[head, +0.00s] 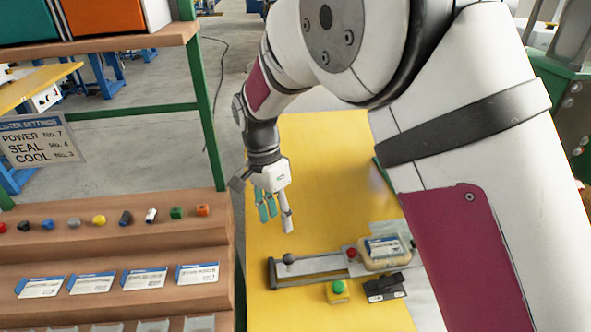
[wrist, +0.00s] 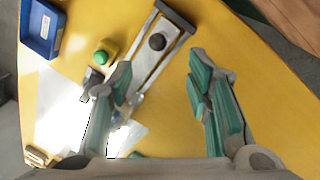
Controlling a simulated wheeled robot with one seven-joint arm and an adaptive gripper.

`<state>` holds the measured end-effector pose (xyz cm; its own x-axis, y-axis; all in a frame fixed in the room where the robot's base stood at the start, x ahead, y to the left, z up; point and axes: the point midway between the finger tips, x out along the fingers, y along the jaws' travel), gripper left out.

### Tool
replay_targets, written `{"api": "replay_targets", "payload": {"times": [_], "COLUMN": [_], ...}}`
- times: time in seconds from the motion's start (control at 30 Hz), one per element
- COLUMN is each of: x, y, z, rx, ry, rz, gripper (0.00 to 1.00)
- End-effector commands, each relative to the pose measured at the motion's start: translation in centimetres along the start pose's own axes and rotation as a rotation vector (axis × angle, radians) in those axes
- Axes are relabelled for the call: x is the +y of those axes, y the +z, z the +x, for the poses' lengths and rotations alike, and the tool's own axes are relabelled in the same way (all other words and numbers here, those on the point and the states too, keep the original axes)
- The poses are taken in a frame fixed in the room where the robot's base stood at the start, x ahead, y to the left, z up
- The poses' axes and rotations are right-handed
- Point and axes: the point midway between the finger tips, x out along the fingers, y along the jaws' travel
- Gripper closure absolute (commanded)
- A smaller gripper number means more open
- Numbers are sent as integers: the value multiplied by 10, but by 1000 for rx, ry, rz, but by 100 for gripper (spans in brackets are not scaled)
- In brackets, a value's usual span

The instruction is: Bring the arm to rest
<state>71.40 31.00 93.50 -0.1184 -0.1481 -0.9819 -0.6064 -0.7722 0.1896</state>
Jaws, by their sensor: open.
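My gripper (head: 273,205) hangs from my arm above the yellow table (head: 290,150) in the head view, pointing down. In the wrist view its two teal-padded fingers (wrist: 168,95) are spread wide apart with nothing between them but the table surface below. The gripper is above and behind the slide fixture with the black knob, apart from it. My upper arm covers the right part of the head view and hides some of the table.
A slide fixture (head: 310,270) with a black knob lies on the table. A green button on a yellow box (head: 338,292) and a labelled beige unit (head: 386,252) stand near it. A stepped brown rack (head: 120,255) with cards and small coloured blocks is at left. A blue tray (wrist: 42,28) shows in the wrist view.

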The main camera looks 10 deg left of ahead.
Motion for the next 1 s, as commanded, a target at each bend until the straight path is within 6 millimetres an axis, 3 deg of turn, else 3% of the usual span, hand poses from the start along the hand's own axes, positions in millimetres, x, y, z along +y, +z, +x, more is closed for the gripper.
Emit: {"api": "replay_targets", "payload": {"times": [0.13, 0.27, 0.4, 0.6, 0.8, 1.0], "x": [7, 34, 84, 166, 247, 323], "y": [-5, -21, -43, -60, -62, -49], "z": [-8, -37, -79, -124, -151, -161], "rx": [-2, -7, -2, 34, 104, 200], "ry": [-10, -50, -115, -201, -270, -313], "rz": [-6, -40, -109, -218, -324, -429], "gripper": [55, 55, 55, 55, 55, 55]}}
